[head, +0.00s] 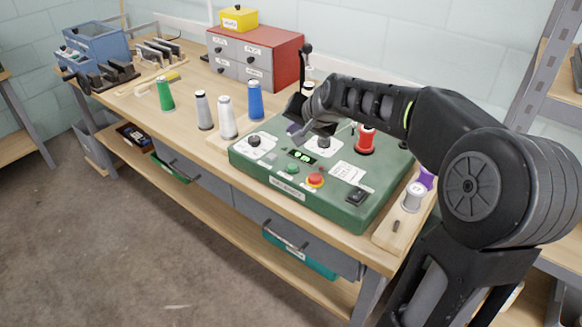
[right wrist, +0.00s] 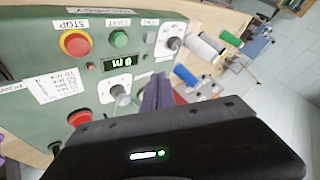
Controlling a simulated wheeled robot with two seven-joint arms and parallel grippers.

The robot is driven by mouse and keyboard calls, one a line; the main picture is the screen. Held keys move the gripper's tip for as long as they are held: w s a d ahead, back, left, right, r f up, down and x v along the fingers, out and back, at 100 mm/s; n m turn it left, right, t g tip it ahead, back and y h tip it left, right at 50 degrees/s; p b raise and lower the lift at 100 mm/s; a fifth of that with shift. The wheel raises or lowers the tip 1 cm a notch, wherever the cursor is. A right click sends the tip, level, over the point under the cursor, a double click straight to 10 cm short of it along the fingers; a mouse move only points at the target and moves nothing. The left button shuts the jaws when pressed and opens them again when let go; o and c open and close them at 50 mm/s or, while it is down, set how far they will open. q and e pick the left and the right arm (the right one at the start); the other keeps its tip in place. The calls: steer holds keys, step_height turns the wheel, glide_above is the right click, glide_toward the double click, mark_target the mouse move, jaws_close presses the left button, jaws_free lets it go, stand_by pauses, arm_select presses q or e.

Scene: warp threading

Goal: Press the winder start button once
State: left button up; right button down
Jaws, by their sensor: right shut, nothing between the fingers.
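The winder (head: 262,160) is a green box on the workbench, and its panel fills the left of the right wrist view (right wrist: 40,110). Its green start button (head: 292,168) sits on the front part of the top, left of the red stop button (head: 315,180). In the right wrist view the start button (right wrist: 119,38) is under a START label, beside the stop button (right wrist: 76,43). My right gripper (head: 296,133) is shut and empty above the panel, behind the start button and apart from it; its fingertips (right wrist: 157,80) also show in the right wrist view. My left gripper is out of view.
A lit display (head: 302,155), knobs (head: 254,141) and a black power switch (head: 356,196) are on the panel. A red spool (head: 366,140) stands on the winder. White (head: 227,118), blue (head: 255,100) and green (head: 165,94) thread cones stand to the left.

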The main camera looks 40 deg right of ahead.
steer(key=shift+f, duration=0.15)
steer(key=b, duration=0.5)
glide_above(294, 169)
step_height(294, 169, down, 7)
steer(key=shift+w+f, duration=0.1)
steer(key=shift+f, duration=0.1)
steer(key=shift+f+b, duration=0.65)
steer(key=shift+f, duration=0.1)
stand_by(1.3)
steer(key=shift+f+b, duration=0.3)
steer(key=shift+b, duration=0.15)
steer(key=shift+f+b, duration=0.45)
steer(key=shift+f, duration=0.05)
stand_by(0.5)
steer(key=shift+r, duration=0.2)
steer(key=shift+r+p, duration=0.6)
steer(key=shift+r, duration=0.15)
